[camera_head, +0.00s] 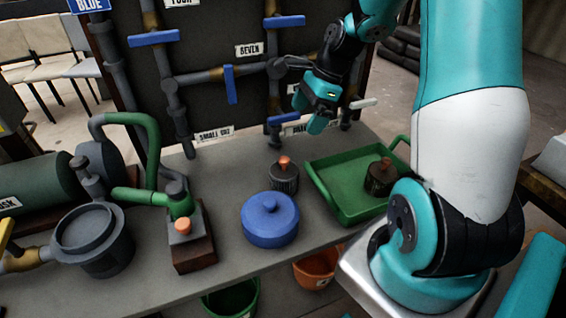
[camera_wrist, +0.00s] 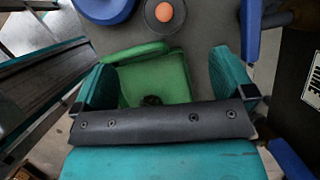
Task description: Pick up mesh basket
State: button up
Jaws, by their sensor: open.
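Two dark ribbed cylinders with orange knobs are in the head view; I cannot tell for certain which is the mesh basket. One cylinder (camera_head: 380,180) stands in the green tray (camera_head: 330,200). The other cylinder (camera_head: 284,178) stands upright on the bench, left of the tray. My gripper (camera_head: 318,112) hangs above the back of the bench, apart from both. In the wrist view my gripper (camera_wrist: 166,80) is open and empty, with the green tray (camera_wrist: 178,75) below between its fingers. An orange-topped round thing (camera_wrist: 165,13) shows at the top edge. My gripper's body hides much of the tray.
A blue lidded pot (camera_head: 270,220) stands left of the tray. A green-piped pump (camera_head: 185,225) and an open grey vat (camera_head: 95,240) are farther left. Pipes with blue valve handles (camera_head: 230,84) line the back panel. Orange (camera_head: 318,268) and green (camera_head: 232,300) buckets sit below the front edge.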

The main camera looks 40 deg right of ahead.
jog(key=m, duration=0.1)
send_over(284, 170)
jog(key=d, duration=0.2)
jog(key=f, duration=0.7)
jog(key=f+b, duration=0.1)
jog(key=f, duration=0.3)
jog(key=shift+s, duration=0.25)
jog(key=x, duration=0.5)
jog(key=shift+f, duration=0.4)
jog(key=c, duration=0.7)
jog(key=shift+w+r, duration=0.1)
jog(key=shift+r, duration=0.05)
